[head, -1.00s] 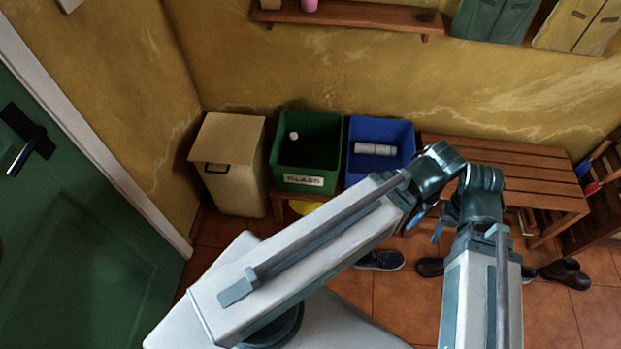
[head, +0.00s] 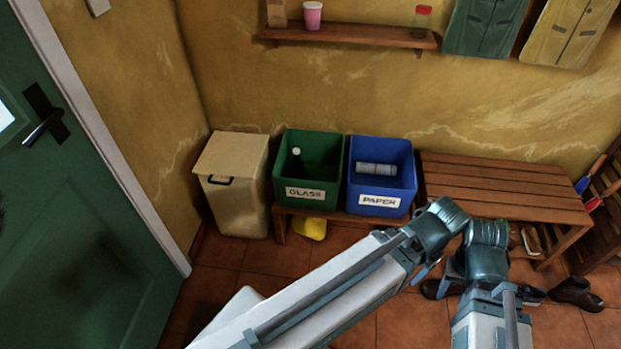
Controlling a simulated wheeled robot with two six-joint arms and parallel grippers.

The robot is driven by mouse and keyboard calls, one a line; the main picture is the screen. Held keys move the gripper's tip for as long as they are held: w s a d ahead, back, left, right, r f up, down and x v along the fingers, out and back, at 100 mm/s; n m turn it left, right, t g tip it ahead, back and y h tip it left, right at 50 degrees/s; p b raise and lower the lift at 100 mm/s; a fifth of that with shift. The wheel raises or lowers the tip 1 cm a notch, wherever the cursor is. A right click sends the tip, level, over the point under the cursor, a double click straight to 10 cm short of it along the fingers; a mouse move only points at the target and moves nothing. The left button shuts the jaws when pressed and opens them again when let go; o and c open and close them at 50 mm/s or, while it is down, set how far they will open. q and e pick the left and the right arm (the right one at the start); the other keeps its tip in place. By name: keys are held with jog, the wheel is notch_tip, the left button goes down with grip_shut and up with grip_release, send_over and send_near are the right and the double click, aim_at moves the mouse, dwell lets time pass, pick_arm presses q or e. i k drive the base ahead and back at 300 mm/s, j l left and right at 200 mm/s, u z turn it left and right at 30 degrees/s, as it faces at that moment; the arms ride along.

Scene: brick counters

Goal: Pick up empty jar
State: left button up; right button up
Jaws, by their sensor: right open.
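A clear glass jar with a red lid (head: 421,22) stands upright near the right end of the wall shelf (head: 350,36), at the top of the head view. It looks empty, though it is small in the picture. My right arm is folded in the lower right, well below the shelf and apart from the jar. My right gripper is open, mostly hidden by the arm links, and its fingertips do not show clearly. My left gripper is out of view.
A pink cup (head: 312,15) and a brown packet (head: 277,13) share the shelf. Below are a green GLASS bin (head: 306,193) holding a bottle, a blue PAPER bin (head: 379,201) holding a roll, a beige lidded bin (head: 236,200) and a slatted bench (head: 505,187). Shoes lie on the floor.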

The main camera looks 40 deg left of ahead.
aim_at(421, 21)
jog(key=i+j, duration=0.3)
jog(key=j, duration=0.25)
jog(key=i+j+u, duration=0.15)
jog(key=i+j, duration=0.15)
jog(key=j, duration=0.2)
jog(key=i+j, duration=0.35)
jog(key=j, duration=0.15)
